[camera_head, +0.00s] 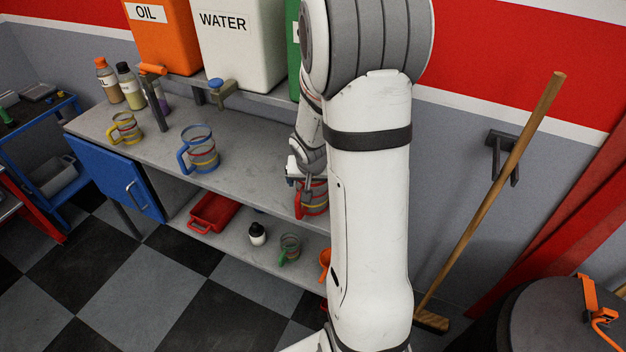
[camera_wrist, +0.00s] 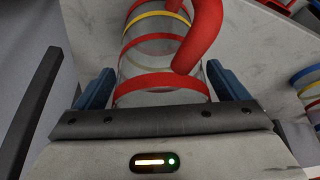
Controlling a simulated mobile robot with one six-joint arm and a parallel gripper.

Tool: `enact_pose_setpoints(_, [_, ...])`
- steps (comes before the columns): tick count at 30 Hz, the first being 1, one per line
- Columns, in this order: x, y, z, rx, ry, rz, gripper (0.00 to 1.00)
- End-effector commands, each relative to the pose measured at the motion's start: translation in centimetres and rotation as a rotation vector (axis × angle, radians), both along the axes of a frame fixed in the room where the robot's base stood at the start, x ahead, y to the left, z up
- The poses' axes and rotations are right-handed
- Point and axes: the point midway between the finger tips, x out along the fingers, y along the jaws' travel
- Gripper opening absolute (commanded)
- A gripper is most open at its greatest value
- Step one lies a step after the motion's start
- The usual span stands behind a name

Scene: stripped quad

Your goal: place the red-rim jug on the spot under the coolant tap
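The red-rim jug (camera_head: 313,198) is clear with red and yellow bands and a red handle. It is at the right part of the grey bench, partly hidden by my arm. In the wrist view the jug (camera_wrist: 150,57) fills the space between the blue finger pads of my gripper (camera_wrist: 160,88), which appear to touch both sides. My gripper (camera_head: 303,176) is at the jug in the head view. Whether the jug rests on the bench or is just above it is unclear. A sliver of a green tank (camera_head: 293,45) shows beside my arm; any tap and spot below it are hidden.
A blue-rim jug (camera_head: 200,148) stands below the water tap (camera_head: 220,86), and a yellow-rim jug (camera_head: 126,128) stands farther left. Bottles (camera_head: 131,88) are at the back left. The lower shelf holds a red tray (camera_head: 213,212) and a green-handled jug (camera_head: 290,246). A broom (camera_head: 490,200) leans right.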

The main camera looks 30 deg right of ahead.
Motion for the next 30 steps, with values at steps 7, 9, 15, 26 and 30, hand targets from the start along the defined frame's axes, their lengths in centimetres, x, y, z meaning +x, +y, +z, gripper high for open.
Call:
enact_pose_setpoints(7, [0.0,0.0,0.0,0.0,0.0,0.001,0.97])
enact_pose_setpoints(9, [0.0,0.0,0.2,0.0,0.0,0.001,0.97])
enact_pose_setpoints(15, [-0.5,0.4,2.3,-0.002,-0.005,0.0,0.97])
enact_pose_setpoints(26, [-2.8,1.7,8.5,-0.002,-0.006,0.002,0.97])
enact_pose_setpoints(30, [-3.5,2.1,10.2,-0.002,-0.004,0.002,0.97])
